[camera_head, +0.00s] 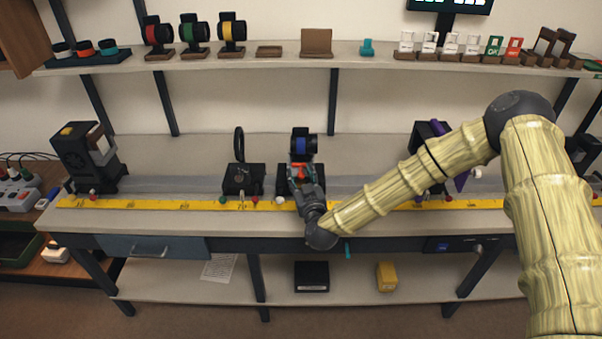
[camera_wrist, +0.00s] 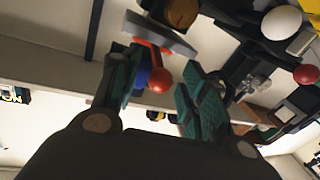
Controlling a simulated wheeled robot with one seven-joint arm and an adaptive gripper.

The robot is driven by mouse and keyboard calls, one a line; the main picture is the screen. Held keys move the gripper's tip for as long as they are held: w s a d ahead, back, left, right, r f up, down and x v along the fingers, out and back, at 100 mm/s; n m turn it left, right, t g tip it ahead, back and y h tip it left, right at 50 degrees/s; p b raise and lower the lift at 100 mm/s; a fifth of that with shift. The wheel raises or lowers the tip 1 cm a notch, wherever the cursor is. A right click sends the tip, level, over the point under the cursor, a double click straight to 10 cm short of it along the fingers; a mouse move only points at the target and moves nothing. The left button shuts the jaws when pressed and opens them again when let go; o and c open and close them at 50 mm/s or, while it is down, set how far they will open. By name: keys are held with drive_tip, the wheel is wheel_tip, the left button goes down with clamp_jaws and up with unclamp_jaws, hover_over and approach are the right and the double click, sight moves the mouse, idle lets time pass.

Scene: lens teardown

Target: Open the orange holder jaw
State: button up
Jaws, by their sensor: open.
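The orange holder jaw shows in the wrist view as an orange lever with a round knob (camera_wrist: 160,79), beside a grey plate. In the head view a bit of orange (camera_head: 300,171) shows just below the blue-ringed lens (camera_head: 302,145) on its black holder. My gripper (camera_head: 298,178) reaches this holder from the front. In the wrist view my gripper (camera_wrist: 162,88) has its two teal-padded fingers apart. The orange knob sits between them, nearer the left finger; I cannot tell if it touches. The jaw's base is partly hidden by my gripper.
A yellow ruler strip (camera_head: 150,204) runs along the bench's front. A black stand with a ring (camera_head: 240,148) is left of the holder; a stand with a purple part (camera_head: 460,182) is to the right, partly behind my arm. A black lamp-like box (camera_head: 82,155) stands far left.

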drive_tip(key=shift+w+a, duration=0.1)
drive_tip(key=shift+w, duration=0.25)
clamp_jaws()
drive_tip(key=shift+s, duration=0.1)
drive_tip(key=shift+a+v, duration=0.25)
drive_tip(key=shift+v, duration=0.8)
drive_tip(key=shift+s, duration=0.15)
unclamp_jaws()
